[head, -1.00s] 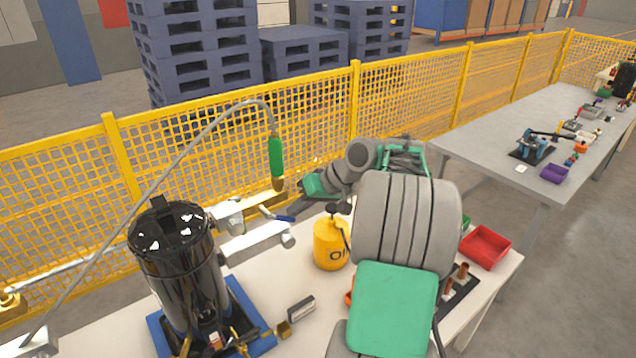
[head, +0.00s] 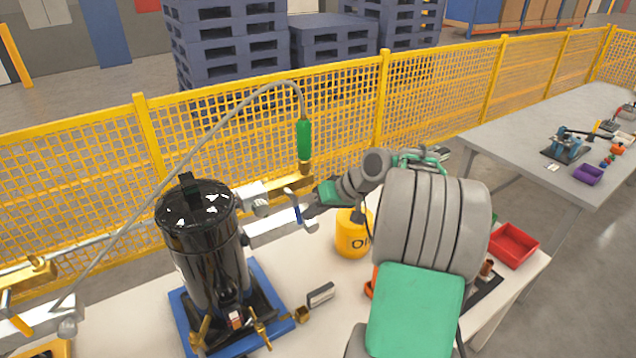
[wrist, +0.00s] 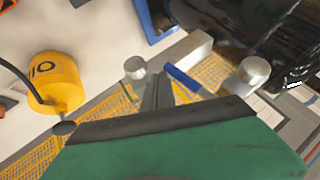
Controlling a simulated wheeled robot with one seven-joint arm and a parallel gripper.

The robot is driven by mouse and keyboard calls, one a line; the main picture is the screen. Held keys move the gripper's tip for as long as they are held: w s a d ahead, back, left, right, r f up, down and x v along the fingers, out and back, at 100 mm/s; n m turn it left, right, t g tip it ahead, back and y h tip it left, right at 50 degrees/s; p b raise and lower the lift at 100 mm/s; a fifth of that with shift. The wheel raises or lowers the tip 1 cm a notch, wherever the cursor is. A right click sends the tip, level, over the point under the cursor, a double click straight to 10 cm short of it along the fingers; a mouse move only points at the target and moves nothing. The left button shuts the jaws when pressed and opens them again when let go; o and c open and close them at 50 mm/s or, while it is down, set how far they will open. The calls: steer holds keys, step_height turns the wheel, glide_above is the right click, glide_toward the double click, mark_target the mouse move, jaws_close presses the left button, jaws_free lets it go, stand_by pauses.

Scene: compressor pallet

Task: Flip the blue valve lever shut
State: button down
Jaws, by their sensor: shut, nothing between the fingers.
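The blue valve lever (head: 298,214) is a small flat handle beside the silver pipe fittings, right of the black tank. It stands steeply in the head view. In the wrist view the lever (wrist: 183,79) lies slantwise between two round silver pipe ends, just right of my fingertips. My gripper (head: 311,210) is shut and empty, with its fingers right next to the lever. In the wrist view my gripper (wrist: 157,88) points toward the pipework. I cannot tell whether the fingers touch the lever. The lever's pivot is not clear.
The black tank (head: 205,240) stands on a blue base (head: 178,305). A yellow oil can (head: 350,237) stands just right of my gripper. A hose with a green handle (head: 304,140) hangs above. A yellow mesh fence (head: 345,120) runs behind. A red bin (head: 514,245) sits at right.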

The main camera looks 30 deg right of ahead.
steer(key=shift+a+f, duration=0.25)
steer(key=shift+a, duration=0.05)
stand_by(0.5)
steer(key=s+d+r, duration=0.1)
steer(key=s+d, duration=0.3)
steer(key=d, duration=0.8)
steer(key=shift+s+d+p, duration=0.15)
steer(key=shift+s+p, duration=0.15)
steer(key=shift+p, duration=0.05)
